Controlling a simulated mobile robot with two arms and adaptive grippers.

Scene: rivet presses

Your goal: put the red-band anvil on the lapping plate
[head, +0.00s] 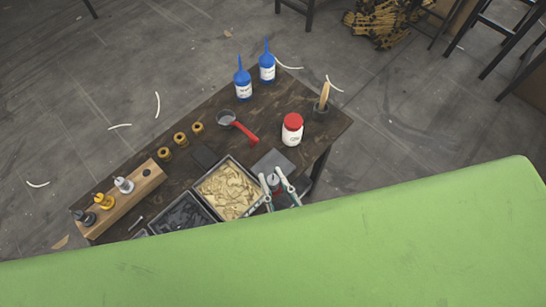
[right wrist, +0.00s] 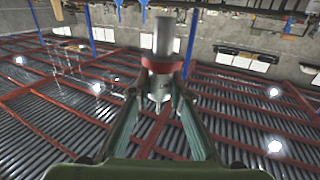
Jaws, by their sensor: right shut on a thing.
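The red-band anvil (right wrist: 162,62) is a grey cylinder with a red band around it, and a narrower pale end shows below the band in the right wrist view. My right gripper (right wrist: 161,72) is shut on it, with one finger on each side at the band. In the head view the right gripper (head: 272,178) is at the near right part of the table, by the near edge of a flat grey square plate (head: 273,160), which looks like the lapping plate. The gripper partly hides this plate. I cannot tell the anvil's height above it. My left gripper is not in view.
A tray of tan chips (head: 232,165) and a dark tray (head: 183,216) lie left of the plate. A wooden block (head: 128,205) holds several anvils. A green surface hides the near side.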

